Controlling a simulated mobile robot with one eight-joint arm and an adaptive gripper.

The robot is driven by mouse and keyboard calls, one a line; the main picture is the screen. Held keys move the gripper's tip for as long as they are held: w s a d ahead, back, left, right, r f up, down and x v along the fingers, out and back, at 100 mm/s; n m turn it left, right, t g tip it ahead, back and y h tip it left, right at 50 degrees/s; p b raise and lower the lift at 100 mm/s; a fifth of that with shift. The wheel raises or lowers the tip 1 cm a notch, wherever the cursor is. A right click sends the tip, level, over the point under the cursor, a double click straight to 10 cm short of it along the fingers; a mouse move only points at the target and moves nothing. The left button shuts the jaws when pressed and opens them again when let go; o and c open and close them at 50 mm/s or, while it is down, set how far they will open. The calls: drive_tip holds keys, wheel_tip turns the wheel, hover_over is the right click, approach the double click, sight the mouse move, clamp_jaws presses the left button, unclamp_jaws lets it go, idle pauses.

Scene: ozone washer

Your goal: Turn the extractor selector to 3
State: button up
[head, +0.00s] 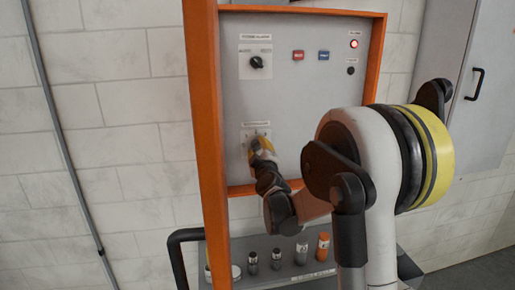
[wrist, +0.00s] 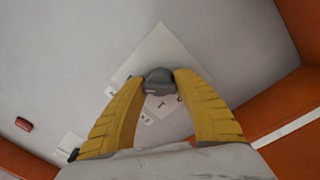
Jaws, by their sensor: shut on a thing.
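The panel has a lower selector with a white label plate (head: 252,130), its print too small to read in the head view. My gripper (head: 262,148) reaches this selector from the front and hides its knob there. In the wrist view, a grey round knob (wrist: 158,80) sits between the yellow tips of my gripper (wrist: 159,77), which is shut on it. The plate (wrist: 160,45) appears turned like a diamond behind the knob. Part of its marks shows below the knob, partly covered by the fingers. I cannot tell which position the knob points to.
Above is another selector with a black knob (head: 257,62). A red button (head: 298,55), a blue button (head: 323,55) and a lit red lamp (head: 354,43) are to its right. The orange frame (head: 205,120) edges the panel. Several small bottles stand on a shelf (head: 235,250) below.

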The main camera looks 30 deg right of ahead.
drive_tip(key=o, duration=1.1)
drive_tip(key=shift+f, duration=0.1)
drive_tip(key=v, duration=1.2)
drive_tip(key=shift+f, duration=0.1)
